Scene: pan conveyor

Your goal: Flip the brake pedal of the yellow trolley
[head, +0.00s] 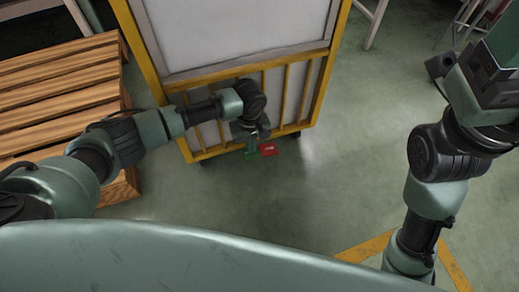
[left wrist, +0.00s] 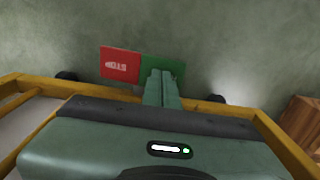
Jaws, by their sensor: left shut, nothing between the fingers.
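The yellow trolley (head: 153,55) has a yellow frame with grey-white panels and stands ahead of me. Its brake pedal, low at its near bottom edge, has a red half with white lettering (head: 268,150) and a green half (left wrist: 182,68). The red half also shows in the left wrist view (left wrist: 120,64). My left gripper (head: 251,147) points down at the pedal, with its shut, empty fingers (left wrist: 162,75) over the green half. They hide part of it; I cannot tell whether they touch. My right arm shows at the right, but its fingers do not.
A slatted wooden pallet stack (head: 60,90) stands close to the left of the trolley. Yellow floor markings (head: 370,247) lie at the lower right. The green floor right of the trolley is clear. Pale furniture legs (head: 375,22) stand at the back right.

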